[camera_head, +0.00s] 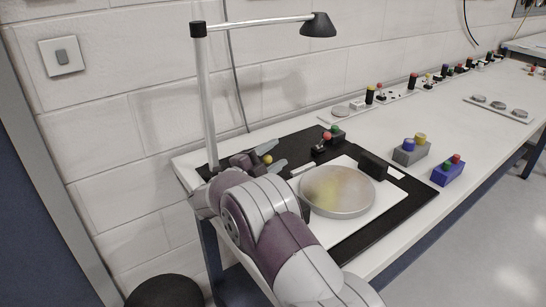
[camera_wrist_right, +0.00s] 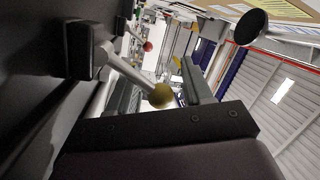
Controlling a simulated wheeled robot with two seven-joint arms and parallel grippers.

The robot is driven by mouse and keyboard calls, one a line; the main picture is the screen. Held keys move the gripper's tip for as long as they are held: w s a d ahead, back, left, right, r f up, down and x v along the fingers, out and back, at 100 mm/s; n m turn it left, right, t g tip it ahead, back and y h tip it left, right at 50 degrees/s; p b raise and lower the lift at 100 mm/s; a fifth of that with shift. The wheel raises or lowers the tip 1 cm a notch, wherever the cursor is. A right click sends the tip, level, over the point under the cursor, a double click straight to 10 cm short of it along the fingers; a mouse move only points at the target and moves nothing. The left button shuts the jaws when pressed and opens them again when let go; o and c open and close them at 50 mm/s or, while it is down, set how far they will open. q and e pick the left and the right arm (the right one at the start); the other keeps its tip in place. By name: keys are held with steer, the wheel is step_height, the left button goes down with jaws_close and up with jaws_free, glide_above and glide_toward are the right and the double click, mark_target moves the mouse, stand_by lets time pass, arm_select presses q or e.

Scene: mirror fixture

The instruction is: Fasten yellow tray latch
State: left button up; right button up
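The yellow latch knob (camera_head: 267,159) is a small ball at the back left of the black base (camera_head: 404,205). In the right wrist view the yellow knob (camera_wrist_right: 160,95) tops a grey lever (camera_wrist_right: 125,70) that sticks out from a black block (camera_wrist_right: 88,52). My right gripper (camera_head: 262,165) is open, its fingers apart on either side of the knob; I see no clear contact. The right wrist view shows both fingers (camera_wrist_right: 160,92) with a gap between them. A round mirror (camera_head: 337,196) lies on a white plate (camera_head: 312,224) beside my right arm. My left gripper is out of view.
A red-knobbed lever (camera_head: 327,136) stands behind the mirror, and a black block (camera_head: 374,166) at its right. A lamp (camera_head: 318,25) on a post (camera_head: 205,100) rises at the left corner. Grey (camera_head: 410,154) and blue (camera_head: 447,173) button boxes stand on the white table (camera_head: 480,140).

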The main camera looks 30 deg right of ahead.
steer(key=shift+r, duration=0.45)
steer(key=s+d+r+p, duration=0.3)
steer(key=s+d+r, duration=0.2)
steer(key=s+r, duration=0.5)
steer(key=shift+s, duration=0.3)
steer(key=shift+c, duration=0.2)
